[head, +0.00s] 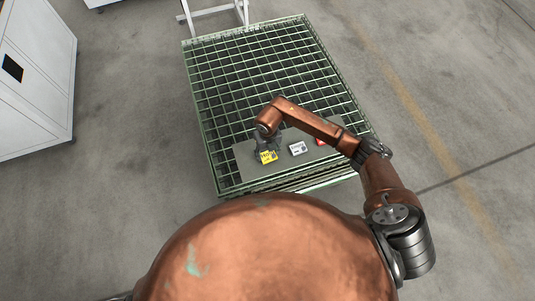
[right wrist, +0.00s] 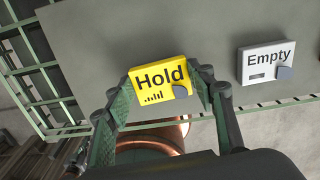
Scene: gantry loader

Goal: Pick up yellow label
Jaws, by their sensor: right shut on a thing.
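The yellow label (right wrist: 160,80), marked "Hold", is between the two fingers of my right gripper (right wrist: 160,92) in the right wrist view. The fingers are shut on its left and right sides. In the head view the yellow label (head: 268,157) shows at the left part of a grey plate (head: 250,172), with my right gripper (head: 265,147) at it. I cannot tell whether the label touches the plate. My left gripper is not in view.
A white label (right wrist: 266,62) marked "Empty" lies to the right of the yellow one on the plate. A red label (head: 321,141) is farther right, partly hidden by my right arm. The plate rests on a green grid-topped crate (head: 205,75). A white cabinet (head: 40,85) stands at left.

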